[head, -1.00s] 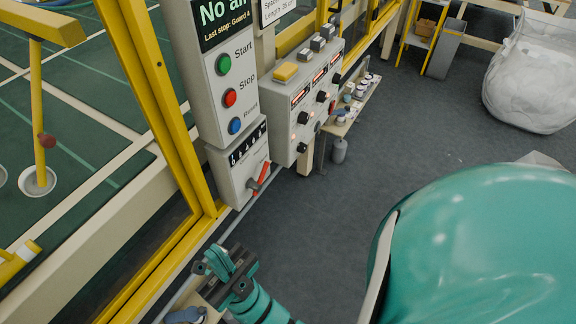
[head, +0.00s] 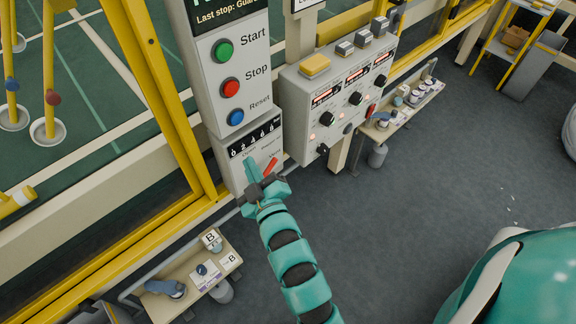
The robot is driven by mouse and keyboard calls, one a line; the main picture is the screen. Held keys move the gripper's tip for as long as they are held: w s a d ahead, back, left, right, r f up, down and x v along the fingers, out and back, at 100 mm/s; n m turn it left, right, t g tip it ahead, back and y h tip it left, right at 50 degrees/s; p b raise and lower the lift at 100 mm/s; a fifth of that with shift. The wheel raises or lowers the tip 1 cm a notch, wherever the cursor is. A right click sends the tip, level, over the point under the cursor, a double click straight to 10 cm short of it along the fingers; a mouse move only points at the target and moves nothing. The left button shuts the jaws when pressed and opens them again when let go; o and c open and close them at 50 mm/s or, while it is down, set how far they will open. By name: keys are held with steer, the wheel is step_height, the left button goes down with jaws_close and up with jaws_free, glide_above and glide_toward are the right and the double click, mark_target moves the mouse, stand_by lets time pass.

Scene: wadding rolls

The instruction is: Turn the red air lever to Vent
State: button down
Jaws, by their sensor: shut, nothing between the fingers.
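The red air lever (head: 270,166) is on the front of the small grey box (head: 231,177) with a dark gauge strip, below the Start, Stop and Reset buttons. It slants up to the right. Small lettering beside it is partly covered and too small to read surely. My gripper (head: 254,172) is shut and empty, its tip at the box front just left of the lever. I cannot tell whether it touches the lever. My gripper and wrist hide the lever's lower end.
A control panel (head: 338,97) with knobs stands to the right. A yellow guard post (head: 165,85) rises to the left. A low shelf (head: 168,304) with small items is at lower left, another (head: 408,112) right of the panel. The grey floor (head: 420,190) at right is open.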

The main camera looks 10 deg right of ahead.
steer(key=d+f+g+h, duration=0.2)
steer(key=d+f+g, duration=0.1)
steer(key=f, duration=0.3)
steer(key=n+g+b, duration=0.1)
steer(key=g+b, duration=0.1)
steer(key=b, duration=0.5)
glide_toward(269, 171)
steer(key=a+r, duration=0.3)
steer(key=shift+h, duration=0.4)
steer(key=x, duration=0.2)
steer(key=p+x, duration=0.1)
steer(key=x, duration=0.3)
steer(key=shift+w+d, duration=0.1)
steer(key=shift+d, duration=0.3)
steer(key=shift+w+d+f+p, duration=0.2)
steer(key=shift+w+d+f, duration=0.1)
steer(key=shift+f, duration=0.15)
steer(key=shift+w+d+f+p, duration=0.15)
steer(key=shift+w+f, duration=0.1)
steer(key=shift+f, duration=0.15)
steer(key=shift+w, duration=0.1)
